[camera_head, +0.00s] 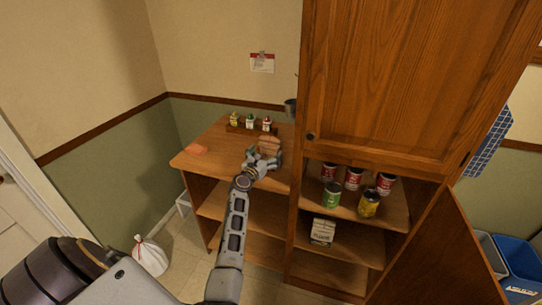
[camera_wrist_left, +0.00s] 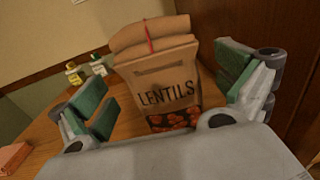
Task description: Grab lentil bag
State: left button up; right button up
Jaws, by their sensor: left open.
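The lentil bag (camera_wrist_left: 162,85) is a brown paper bag with its top rolled down, a red tie and the word LENTILS. It stands upright on the wooden counter (camera_wrist_left: 40,135). In the head view the bag (camera_head: 269,145) is at the counter's right part, next to the tall cabinet. My left gripper (camera_head: 262,161) is at the bag, on its near side. In the left wrist view my left gripper (camera_wrist_left: 165,90) is open, with green-padded fingers on either side of the bag and gaps visible. The bag's lower part is hidden by the gripper's body. My right gripper is not in view.
Several small bottles (camera_head: 250,123) stand in a rack behind the bag. An orange block (camera_head: 196,149) lies at the counter's left. The tall wooden cabinet (camera_head: 385,80) rises close on the right, with several cans (camera_head: 331,195) on its open shelf. A white bag (camera_head: 150,256) sits on the floor.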

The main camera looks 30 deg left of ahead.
aim_at(268, 151)
pick_arm(q)
jog(key=shift+w, duration=0.15)
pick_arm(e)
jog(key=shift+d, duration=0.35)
pick_arm(q)
jog(key=shift+w, duration=0.1)
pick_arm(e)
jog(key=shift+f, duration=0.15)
pick_arm(q)
jog(key=shift+w+a+f+b, duration=0.1)
jog(key=shift+w+b, duration=0.3)
jog(key=shift+b, duration=0.05)
jog(key=shift+w+a+f+b, duration=0.1)
jog(key=shift+w+b, duration=0.3)
jog(key=shift+w, duration=0.15)
jog(key=shift+w+a+f+b, duration=0.1)
jog(key=shift+w+b, duration=0.25)
jog(key=shift+w, duration=0.15)
jog(key=shift+w+a+b, duration=0.15)
jog(key=shift+w+b, duration=0.3)
jog(key=shift+w, duration=0.55)
jog(key=shift+r, duration=0.1)
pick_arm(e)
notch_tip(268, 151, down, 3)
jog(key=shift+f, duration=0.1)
